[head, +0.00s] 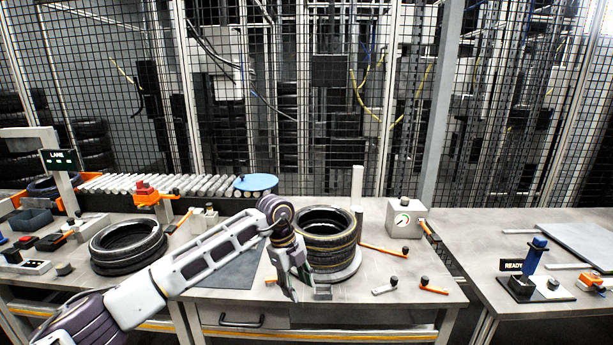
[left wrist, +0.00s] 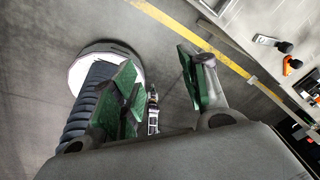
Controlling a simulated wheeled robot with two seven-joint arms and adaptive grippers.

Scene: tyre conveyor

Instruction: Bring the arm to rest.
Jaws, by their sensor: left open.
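My left arm reaches in from the lower left in the head view. Its gripper (head: 292,284) points down over the front part of the middle bench, just in front of the tyre stack (head: 325,238). In the left wrist view the two green-padded fingers (left wrist: 160,85) stand wide apart with nothing between them. Below them I see the grey floor and its yellow line, with the bench edge at upper right. My right gripper cannot be made out in either view.
Another tyre pair (head: 128,246) lies at left on the bench (head: 400,290). Behind are a roller conveyor (head: 150,184) and a mesh fence. A gauge box (head: 406,217) and orange-handled levers (head: 434,290) stand right of the tyre stack. A READY stand (head: 536,254) is on the right table.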

